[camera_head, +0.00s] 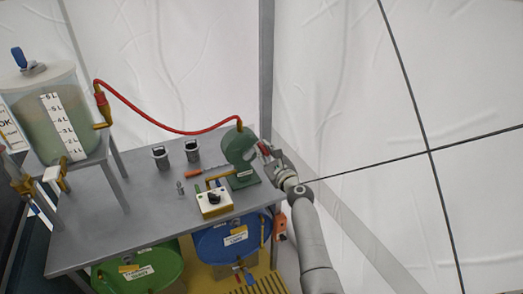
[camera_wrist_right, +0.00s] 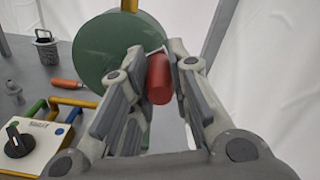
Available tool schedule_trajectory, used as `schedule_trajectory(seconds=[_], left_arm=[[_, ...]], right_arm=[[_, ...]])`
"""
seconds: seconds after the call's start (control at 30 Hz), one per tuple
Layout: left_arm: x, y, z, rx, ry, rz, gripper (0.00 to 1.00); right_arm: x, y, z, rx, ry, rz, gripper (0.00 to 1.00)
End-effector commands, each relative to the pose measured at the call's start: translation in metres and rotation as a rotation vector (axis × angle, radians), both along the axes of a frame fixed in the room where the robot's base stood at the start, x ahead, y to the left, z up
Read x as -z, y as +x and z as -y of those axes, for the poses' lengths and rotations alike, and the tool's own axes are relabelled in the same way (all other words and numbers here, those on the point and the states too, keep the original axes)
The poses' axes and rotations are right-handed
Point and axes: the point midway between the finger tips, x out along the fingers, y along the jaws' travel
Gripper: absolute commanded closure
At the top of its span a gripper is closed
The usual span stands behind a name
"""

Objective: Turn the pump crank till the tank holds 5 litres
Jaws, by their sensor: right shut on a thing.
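The green hand pump (camera_head: 239,146) stands at the right end of the grey table. My right gripper (camera_head: 270,153) is shut on the red crank handle (camera_wrist_right: 160,80), beside the pump's round green housing (camera_wrist_right: 115,45). The clear tank (camera_head: 45,115) stands on a raised grey stand at the left. Its white litre scale (camera_head: 63,127) faces me. Greenish liquid fills much of the tank, with its surface near the upper marks; I cannot read the exact level. A red hose (camera_head: 160,122) runs from the brass fitting by the tank to the pump. My left gripper is not in view.
A control box with a black knob (camera_head: 214,202), two dark cups (camera_head: 192,150) and an orange-handled tool (camera_head: 194,174) lie near the pump. Green (camera_head: 140,268) and blue (camera_head: 232,240) drums lie below the table. White tent wall is close on the right.

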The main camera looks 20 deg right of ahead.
Motion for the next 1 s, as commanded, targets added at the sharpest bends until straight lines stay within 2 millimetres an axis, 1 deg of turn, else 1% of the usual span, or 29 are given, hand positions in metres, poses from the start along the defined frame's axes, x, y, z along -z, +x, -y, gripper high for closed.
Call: schedule_trajectory(seconds=[0.2,0.5,0.7,1.0], left_arm=[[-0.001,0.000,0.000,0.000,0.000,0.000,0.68],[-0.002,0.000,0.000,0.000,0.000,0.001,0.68],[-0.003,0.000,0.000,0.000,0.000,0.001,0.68],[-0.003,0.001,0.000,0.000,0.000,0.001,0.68]], right_arm=[[0.011,0.000,0.007,0.003,0.190,-0.008,1.00],[0.022,0.000,0.010,0.002,0.372,-0.017,1.00],[0.025,0.000,0.011,0.001,0.433,-0.019,1.00],[0.027,0.000,0.011,0.000,0.458,-0.020,1.00]])
